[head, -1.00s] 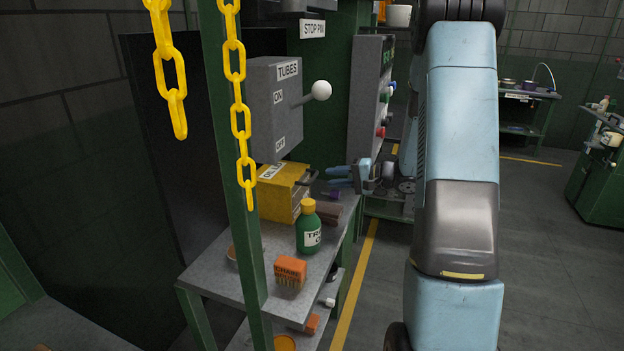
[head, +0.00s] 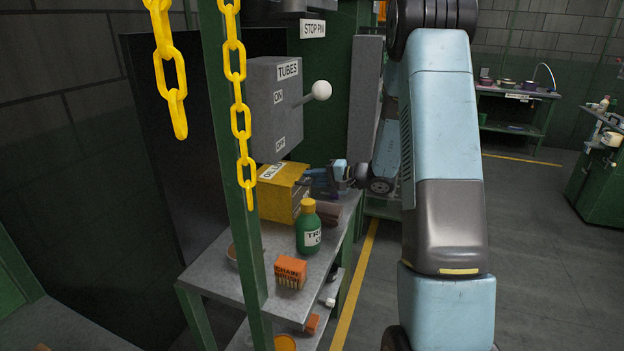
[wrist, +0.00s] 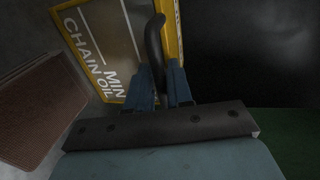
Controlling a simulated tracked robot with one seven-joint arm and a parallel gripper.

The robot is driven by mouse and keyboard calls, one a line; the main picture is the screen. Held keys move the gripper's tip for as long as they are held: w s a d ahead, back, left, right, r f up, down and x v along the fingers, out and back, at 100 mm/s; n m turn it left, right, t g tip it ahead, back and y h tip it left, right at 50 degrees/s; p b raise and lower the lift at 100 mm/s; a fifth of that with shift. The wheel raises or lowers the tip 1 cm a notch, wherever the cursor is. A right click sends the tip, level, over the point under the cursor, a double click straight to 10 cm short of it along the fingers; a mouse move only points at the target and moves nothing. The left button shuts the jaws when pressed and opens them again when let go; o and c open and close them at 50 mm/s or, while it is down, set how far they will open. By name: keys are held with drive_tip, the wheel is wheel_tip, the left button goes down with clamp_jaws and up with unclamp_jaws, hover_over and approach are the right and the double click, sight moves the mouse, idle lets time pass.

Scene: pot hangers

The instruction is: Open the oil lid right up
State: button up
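The yellow oil box (head: 280,203) stands on the grey bench, with its lid (head: 285,174) labelled "OIL LID" on top. The lid looks down or only slightly raised; I cannot tell exactly. My gripper (head: 318,173) is at the box's right side. In the wrist view its blue fingers (wrist: 160,85) stand on both sides of the curved dark lid handle (wrist: 154,45), with little gap, and look shut on it. The box's grey front panel (wrist: 108,45) reads "MIN CHAIN OIL". In the head view my gripper hides the handle.
A green bottle (head: 309,230) with a yellow cap and an orange chain-brush block (head: 291,272) stand in front of the box. A grey "TUBES" lever box (head: 275,108) with a white knob is above. Yellow chains (head: 239,100) and a green post (head: 240,200) stand nearer.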

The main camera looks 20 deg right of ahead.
clamp_jaws()
